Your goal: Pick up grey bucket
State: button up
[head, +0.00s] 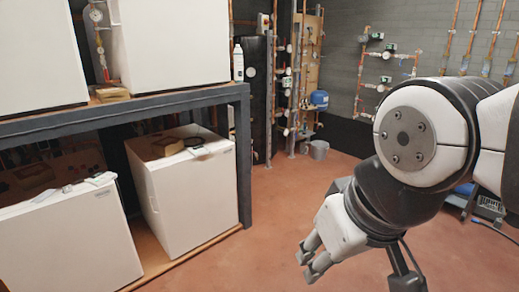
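A small grey bucket (319,149) stands on the reddish floor at the back, near the foot of the pipe stand, in the head view. It looks upright, and it is small and far off. My gripper (308,264) is in the lower middle, much nearer to me, and points down and to the left. It is well apart from the bucket, with open floor between them. Two finger parts show at its end, but the angle does not show clearly how far apart they are. I see nothing held in it.
A dark metal rack (243,150) on the left carries white units above and below, including a lower white unit (192,190). A blue tank (319,98) hangs by the pipes. A grey crate (489,207) sits at right. The middle floor (290,200) is clear.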

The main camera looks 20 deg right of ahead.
aim_at(320, 148)
jog(key=z, duration=1)
jog(key=i, duration=2.75)
jog(key=i+l, duration=0.1)
jog(key=i, duration=4.55)
jog(key=i+l+u, duration=0.1)
jog(key=i+u, duration=0.4)
